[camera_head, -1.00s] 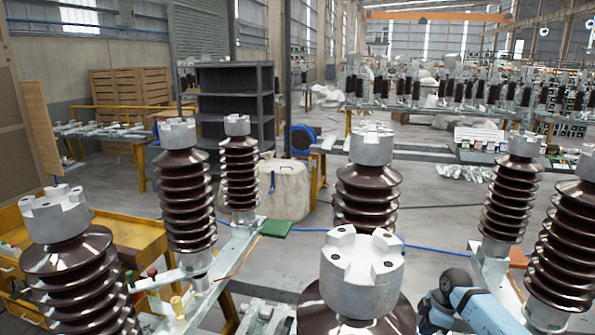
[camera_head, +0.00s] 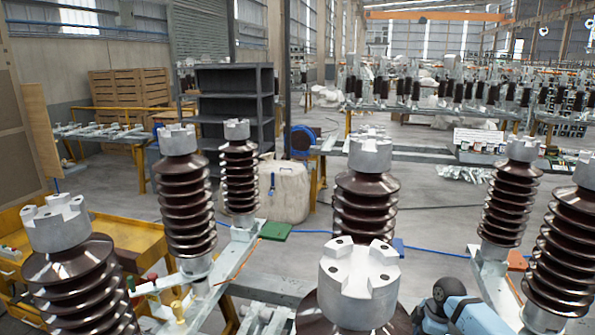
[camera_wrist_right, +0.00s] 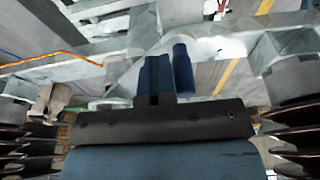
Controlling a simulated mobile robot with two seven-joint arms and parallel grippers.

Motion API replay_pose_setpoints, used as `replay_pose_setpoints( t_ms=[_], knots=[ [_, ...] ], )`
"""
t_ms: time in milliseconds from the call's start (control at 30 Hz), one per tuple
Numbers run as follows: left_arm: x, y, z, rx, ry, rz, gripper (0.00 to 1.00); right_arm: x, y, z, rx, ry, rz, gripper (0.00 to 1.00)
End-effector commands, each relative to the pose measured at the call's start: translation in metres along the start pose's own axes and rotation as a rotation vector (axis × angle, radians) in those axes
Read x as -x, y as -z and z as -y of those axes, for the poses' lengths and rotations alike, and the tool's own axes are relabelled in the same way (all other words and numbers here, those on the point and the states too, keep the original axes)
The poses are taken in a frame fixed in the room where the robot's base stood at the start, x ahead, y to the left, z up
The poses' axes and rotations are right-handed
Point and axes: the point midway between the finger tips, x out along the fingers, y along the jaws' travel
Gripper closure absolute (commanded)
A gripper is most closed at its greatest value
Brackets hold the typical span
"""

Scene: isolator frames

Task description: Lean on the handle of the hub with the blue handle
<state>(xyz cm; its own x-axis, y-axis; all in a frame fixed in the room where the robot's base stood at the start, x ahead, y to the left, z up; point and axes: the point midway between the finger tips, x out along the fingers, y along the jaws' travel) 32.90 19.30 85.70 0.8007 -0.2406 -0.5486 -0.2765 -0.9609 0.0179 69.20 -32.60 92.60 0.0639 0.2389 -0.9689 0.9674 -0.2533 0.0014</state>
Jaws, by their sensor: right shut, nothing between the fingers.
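A dark blue upright cylinder (camera_wrist_right: 183,68), which looks like the blue handle, stands just right of my right gripper (camera_wrist_right: 154,62) in the right wrist view. My right gripper is shut and empty, its fingers close beside the cylinder; I cannot tell whether they touch it. The hub under this handle is not clear. In the head view my right arm (camera_head: 465,312) comes in at the bottom right, and its gripper and the blue handle are hidden or out of frame. A red handle (camera_head: 151,276) and a yellow handle (camera_head: 177,309) show at lower left. My left gripper is not in view.
Tall brown ribbed insulators with grey caps crowd the head view, including a front one (camera_head: 360,280) left of my right arm and others at the right (camera_head: 510,200). Metal beams (camera_wrist_right: 220,45) cross the right wrist view. A yellow cart (camera_head: 130,235) stands at left.

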Motion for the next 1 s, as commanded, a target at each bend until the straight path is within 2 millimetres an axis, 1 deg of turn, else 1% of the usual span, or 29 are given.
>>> replay_pose_setpoints(
  t_ms=[33, 467, 833, 1000],
  knots=[
    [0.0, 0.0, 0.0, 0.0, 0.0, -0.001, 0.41, -0.004, 0.003, 0.003, 0.004, 0.006, -0.003, 1.0],
    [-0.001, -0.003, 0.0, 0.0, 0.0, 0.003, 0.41, -0.005, 0.003, 0.003, 0.005, 0.01, -0.003, 1.0],
    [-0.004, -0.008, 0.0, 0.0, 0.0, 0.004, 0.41, -0.002, -0.01, -0.009, 0.002, 0.007, -0.002, 1.0],
    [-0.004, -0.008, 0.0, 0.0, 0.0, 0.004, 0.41, 0.001, -0.012, -0.012, 0.003, 0.005, -0.002, 1.0]
  ],
)
